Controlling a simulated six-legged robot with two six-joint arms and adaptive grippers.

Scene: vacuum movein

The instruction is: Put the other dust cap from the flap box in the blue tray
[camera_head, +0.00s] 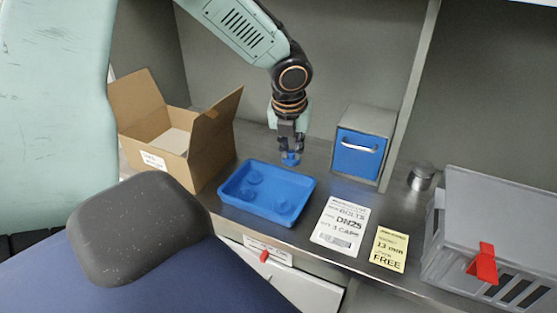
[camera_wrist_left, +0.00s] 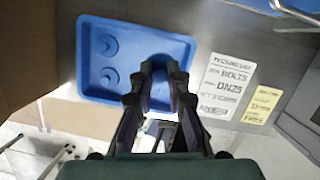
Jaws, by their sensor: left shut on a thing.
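My left gripper (camera_head: 290,147) points down at the back right corner of the blue tray and is shut on a blue dust cap (camera_head: 291,160). In the wrist view the fingertips (camera_wrist_left: 160,72) overlap the tray, and the held cap is hard to tell from it. The blue tray (camera_head: 267,214) lies on the counter and shows in the wrist view (camera_wrist_left: 135,27). My right gripper is not visible.
A grey cabinet with a blue drawer (camera_head: 358,154) stands behind the tray to the right. A small metal cylinder (camera_head: 421,177), a white card (camera_head: 341,225), a yellow card (camera_head: 390,249) and a grey crate (camera_head: 500,228) with a red clip (camera_head: 484,265) are further right.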

